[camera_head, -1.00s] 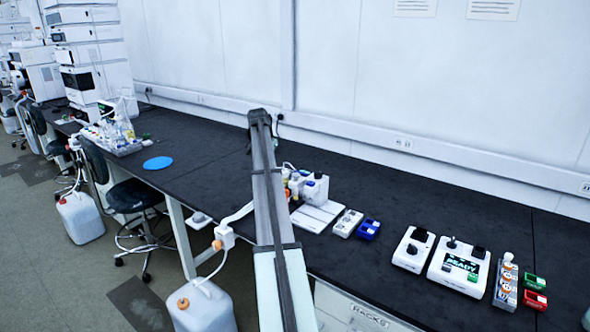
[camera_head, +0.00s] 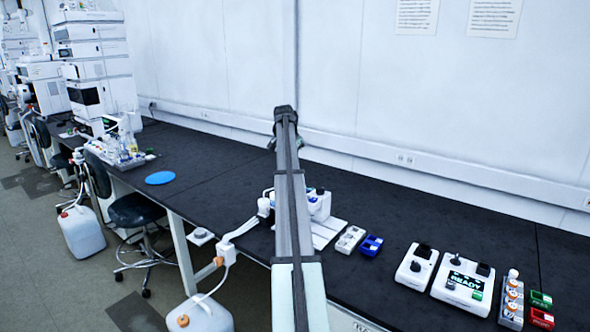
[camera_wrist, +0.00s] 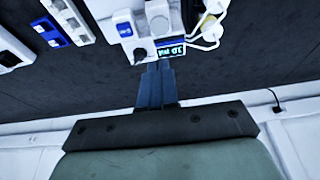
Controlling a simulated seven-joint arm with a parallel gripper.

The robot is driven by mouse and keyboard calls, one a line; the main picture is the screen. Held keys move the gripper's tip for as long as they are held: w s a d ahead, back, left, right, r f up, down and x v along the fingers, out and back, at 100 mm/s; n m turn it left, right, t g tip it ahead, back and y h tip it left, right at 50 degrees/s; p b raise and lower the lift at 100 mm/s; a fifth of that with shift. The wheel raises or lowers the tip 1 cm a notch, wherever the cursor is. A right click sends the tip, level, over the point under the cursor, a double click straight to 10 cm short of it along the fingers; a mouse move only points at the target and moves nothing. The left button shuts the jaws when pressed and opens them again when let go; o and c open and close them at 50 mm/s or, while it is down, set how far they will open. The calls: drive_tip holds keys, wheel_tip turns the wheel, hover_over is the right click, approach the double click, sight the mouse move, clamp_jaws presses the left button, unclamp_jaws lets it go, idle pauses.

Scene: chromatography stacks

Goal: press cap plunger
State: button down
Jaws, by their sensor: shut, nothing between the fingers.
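My gripper (camera_wrist: 157,76) is shut and empty in the wrist view, its dark fingers pointing at a white dispensing device (camera_wrist: 124,29). The device has a blue patch, a dark knob (camera_wrist: 140,53), a small lit display (camera_wrist: 171,48) and a round white cap-like part (camera_wrist: 159,24). The fingertips appear just below the knob and display in the picture; whether they touch is unclear. I cannot tell for sure which part is the cap plunger. In the head view the device (camera_head: 320,204) stands partly hidden behind my arm, and my gripper is not clearly visible.
A grey-white block (camera_head: 350,239) and a blue rack (camera_head: 371,245) stand right of the device. Farther right are a white unit reading READY (camera_head: 464,284) and a vial rack (camera_head: 512,302). White tubing (camera_wrist: 209,32) is near the device.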

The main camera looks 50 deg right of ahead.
drive_tip(key=x, duration=1.1)
drive_tip(key=shift+a+f, duration=0.25)
drive_tip(key=shift+f, duration=0.75)
drive_tip(key=shift+f, duration=1.05)
drive_tip(key=shift+r, duration=0.6)
drive_tip(key=v, duration=1.3)
drive_tip(key=shift+d+r, duration=0.2)
drive_tip(key=shift+d, duration=0.15)
